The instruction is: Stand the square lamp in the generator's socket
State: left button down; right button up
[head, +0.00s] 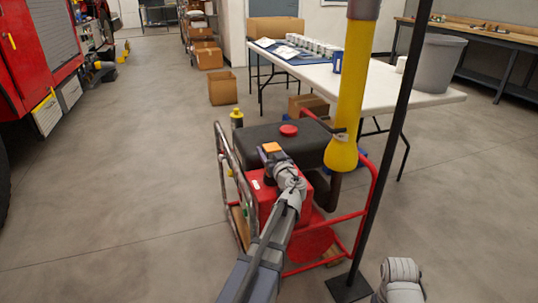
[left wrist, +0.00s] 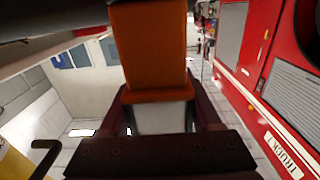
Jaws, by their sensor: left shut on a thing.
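My left gripper (head: 273,158) is over the front of the red generator (head: 262,196). It is shut on an orange block, which I take to be the square lamp (head: 271,147). In the left wrist view the lamp (left wrist: 150,50) is an orange block with a pale part below it, between the dark fingers (left wrist: 162,118). The generator has a black top (head: 262,138) with a red cap (head: 289,130), inside a tube frame. I cannot make out its socket; my arm and gripper cover part of the front.
A black pole on a square foot (head: 349,288) stands right of the generator. A yellow tube with a flared end (head: 345,120) hangs close over its right side. A white table (head: 440,97) is behind. A red truck (head: 38,50) is at left; floor between is clear.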

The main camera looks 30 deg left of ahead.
pick_arm(q)
jog(key=shift+c, duration=0.4)
grip_release()
jog(key=v, duration=1.2)
